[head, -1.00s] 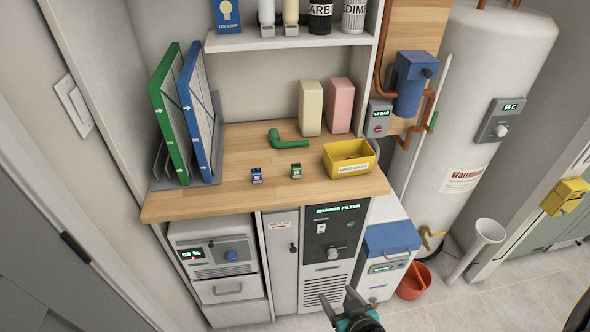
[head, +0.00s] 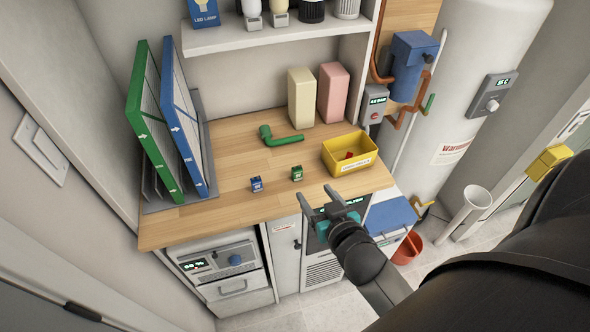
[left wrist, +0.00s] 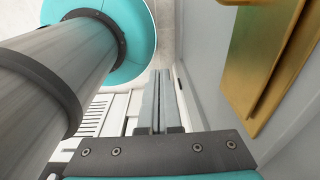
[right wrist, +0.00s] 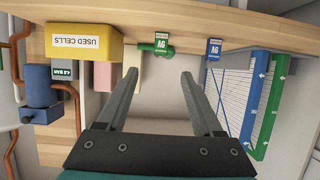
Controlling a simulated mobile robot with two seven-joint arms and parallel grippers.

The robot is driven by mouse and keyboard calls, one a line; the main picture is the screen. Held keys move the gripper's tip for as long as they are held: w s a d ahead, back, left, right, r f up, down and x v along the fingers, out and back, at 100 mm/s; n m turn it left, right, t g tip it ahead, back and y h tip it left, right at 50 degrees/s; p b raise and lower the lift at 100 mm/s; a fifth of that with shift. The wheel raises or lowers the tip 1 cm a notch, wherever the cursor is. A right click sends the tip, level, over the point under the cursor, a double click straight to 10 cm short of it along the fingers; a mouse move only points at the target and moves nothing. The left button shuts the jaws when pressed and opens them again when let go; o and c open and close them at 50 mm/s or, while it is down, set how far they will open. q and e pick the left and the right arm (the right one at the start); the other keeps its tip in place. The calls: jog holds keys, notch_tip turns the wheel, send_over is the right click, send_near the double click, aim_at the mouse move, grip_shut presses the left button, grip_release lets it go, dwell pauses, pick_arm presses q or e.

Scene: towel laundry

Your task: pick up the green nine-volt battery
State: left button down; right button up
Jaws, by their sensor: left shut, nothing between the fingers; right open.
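The green nine-volt battery (head: 297,173) stands upright on the wooden counter (head: 230,227), right of a similar blue battery (head: 257,184). In the right wrist view the green battery (right wrist: 161,40) lies ahead, near the middle, beyond the fingertips. My right gripper (head: 315,191) is open and empty, at the counter's front edge, in front of and right of the green battery, not touching it. My left gripper (left wrist: 158,76) shows only in the left wrist view, shut and empty, away from the counter.
A yellow "used cells" bin (head: 349,155) with red content stands right of the batteries. A green elbow pipe (head: 280,138) lies behind them. Green (head: 150,140) and blue (head: 186,130) framed filters stand at left. A shelf (head: 270,36) hangs above. The counter's front left is clear.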

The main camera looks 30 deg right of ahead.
send_near(298, 174)
jog(key=w, duration=0.2)
jog(key=shift+w+d+f, duration=0.1)
jog(key=shift+w+d, duration=0.2)
jog(key=shift+d, duration=0.05)
jog(key=shift+w+d+f, duration=0.1)
jog(key=shift+w+f, duration=0.2)
jog(key=shift+w, duration=0.35)
jog(key=shift+f+b+x, duration=0.2)
jog(key=shift+b+x, duration=0.15)
jog(key=shift+x, duration=0.9)
jog(key=shift+f+b+x, duration=0.15)
jog(key=shift+b+x, duration=0.15)
jog(key=shift+x, duration=0.95)
pick_arm(q)
jog(key=shift+w+d+f, duration=0.1)
jog(key=shift+w+f, duration=0.3)
jog(key=shift+f, duration=0.2)
pick_arm(e)
jog(key=shift+s, duration=0.1)
grip_shut()
